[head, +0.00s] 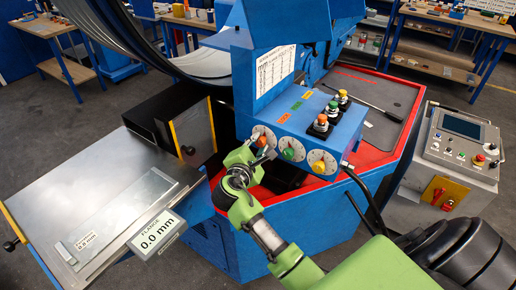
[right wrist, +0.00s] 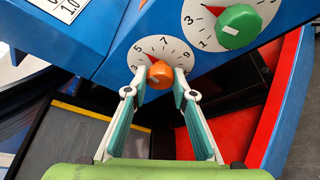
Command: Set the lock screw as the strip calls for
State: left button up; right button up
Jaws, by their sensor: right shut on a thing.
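Three dials with white numbered faces sit on the blue control box (head: 286,124). They carry an orange knob (right wrist: 160,75), a green knob (head: 289,154) and a yellow knob (head: 319,167). My right gripper (right wrist: 158,80) is shut on the orange knob, one finger on each side. A red pointer shows on that dial; part of its face is hidden by the fingers. A metal strip (head: 125,215) with a "0.0 mm" label lies on the left table. A display (head: 157,233) reads "FLANGE 0.0 mm". No part is clearly identifiable as the lock screw. My left gripper is out of view.
Several push buttons (head: 320,124) stand on top of the control box. A red-edged tray (head: 365,100) holding a long tool lies behind it. A grey control console (head: 460,150) stands at right. A dark block (head: 180,125) with a yellow edge borders the steel table (head: 85,180).

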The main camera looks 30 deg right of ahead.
jog(key=shift+f+m+t+b, duration=0.35)
jog(key=shift+m+t+b, duration=0.25)
jog(key=shift+m+b, duration=0.5)
jog(key=shift+r+m+t+b, duration=0.3)
jog(key=shift+m+b, duration=0.2)
jog(key=shift+b, duration=0.7)
jog(key=o, duration=1.1)
jog(key=v, duration=1.2)
jog(key=shift+f, duration=0.2)
